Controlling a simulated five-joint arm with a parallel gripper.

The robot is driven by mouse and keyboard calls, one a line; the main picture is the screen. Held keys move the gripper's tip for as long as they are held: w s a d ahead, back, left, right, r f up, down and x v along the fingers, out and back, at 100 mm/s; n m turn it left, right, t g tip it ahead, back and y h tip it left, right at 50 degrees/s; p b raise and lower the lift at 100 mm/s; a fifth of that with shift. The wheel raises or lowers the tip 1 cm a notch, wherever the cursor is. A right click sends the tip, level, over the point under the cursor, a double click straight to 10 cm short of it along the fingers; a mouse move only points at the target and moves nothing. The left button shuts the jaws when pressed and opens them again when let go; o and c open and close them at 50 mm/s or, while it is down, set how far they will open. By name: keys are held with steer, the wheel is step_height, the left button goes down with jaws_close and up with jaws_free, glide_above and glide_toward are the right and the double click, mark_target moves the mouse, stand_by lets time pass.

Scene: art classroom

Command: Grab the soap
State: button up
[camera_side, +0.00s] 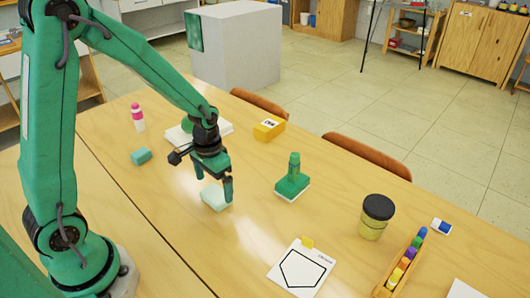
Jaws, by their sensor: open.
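A pale mint block with rounded edges, which looks like the soap (213,199), lies flat on the wooden table near the middle of the picture. My gripper (213,184) points down at it, with its jaws open and empty. One dark green finger is at the block's upper left and the other at its right side. The right finger partly covers the block's right end. I cannot tell whether the fingers touch it or how high the tips are. A smaller, darker teal block (141,156) lies to the left.
A pink-capped bottle (138,119) stands at the left. A yellow box (268,129) and a green block with an upright handle (292,182) are to the right. Farther right are a black-lidded jar (374,218), a wooden tray (385,275) and a pentagon card (301,270). The table in front is clear.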

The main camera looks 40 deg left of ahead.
mark_target(215, 194)
steer(key=shift+f, duration=2.05)
steer(key=shift+c, duration=0.2)
steer(key=c, duration=1)
